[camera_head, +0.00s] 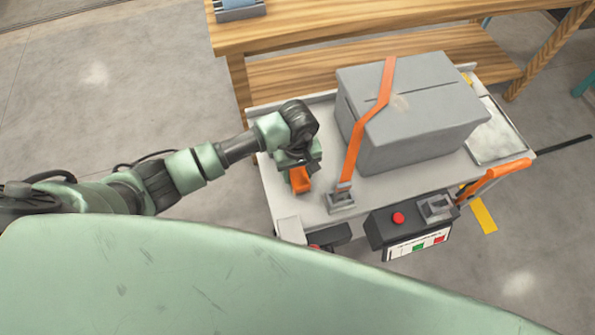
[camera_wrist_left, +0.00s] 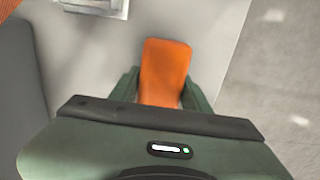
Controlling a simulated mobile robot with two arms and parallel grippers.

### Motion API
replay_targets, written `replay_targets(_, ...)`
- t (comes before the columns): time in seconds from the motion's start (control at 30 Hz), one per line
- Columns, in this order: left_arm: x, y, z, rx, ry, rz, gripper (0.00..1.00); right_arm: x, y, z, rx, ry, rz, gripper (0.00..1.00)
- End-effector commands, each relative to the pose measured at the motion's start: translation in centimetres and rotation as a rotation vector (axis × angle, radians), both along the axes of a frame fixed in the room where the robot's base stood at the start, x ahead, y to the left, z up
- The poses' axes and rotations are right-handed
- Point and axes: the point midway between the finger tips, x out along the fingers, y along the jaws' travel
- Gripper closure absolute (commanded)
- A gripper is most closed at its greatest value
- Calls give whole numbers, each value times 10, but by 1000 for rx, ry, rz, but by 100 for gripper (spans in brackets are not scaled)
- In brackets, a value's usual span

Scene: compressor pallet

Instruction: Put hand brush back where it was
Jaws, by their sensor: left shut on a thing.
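My left gripper (camera_head: 299,172) is over the left part of the pale cart top and points down. It is shut on an orange piece that I take to be the hand brush (camera_head: 300,180). In the left wrist view the orange brush (camera_wrist_left: 166,68) stands out between the two green fingers of the left gripper (camera_wrist_left: 162,92). The bristles are hidden, and I cannot tell whether the brush touches the cart. My right gripper is in no view.
A grey box (camera_head: 415,115) with an orange strap (camera_head: 369,122) stands on the cart (camera_head: 288,215), right of my left gripper. A buckle (camera_head: 341,201) and a control box with a red button (camera_head: 398,218) are at the front. A wooden bench (camera_head: 330,30) is behind.

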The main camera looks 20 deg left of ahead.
Motion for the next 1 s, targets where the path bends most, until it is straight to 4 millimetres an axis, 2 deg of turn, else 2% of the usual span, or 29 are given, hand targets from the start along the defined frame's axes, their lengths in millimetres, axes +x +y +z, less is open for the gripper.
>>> replay_targets(0.33, 1, 0, -4, 0, -1, 0, 97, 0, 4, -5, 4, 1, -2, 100)
replay_targets(0.37, 0, 0, -4, 1, -1, 0, 50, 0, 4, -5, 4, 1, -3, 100)
replay_targets(0.43, 0, 0, -3, 0, 0, 0, 31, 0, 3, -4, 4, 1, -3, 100)
replay_targets(0.77, 0, 0, -1, 0, 0, 0, 31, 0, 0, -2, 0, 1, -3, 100)
replay_targets(0.87, 1, 0, 5, -1, -2, 0, 31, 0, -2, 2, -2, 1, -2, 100)
replay_targets(1.0, 2, 1, 28, 0, -6, -2, 31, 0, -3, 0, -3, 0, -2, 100)
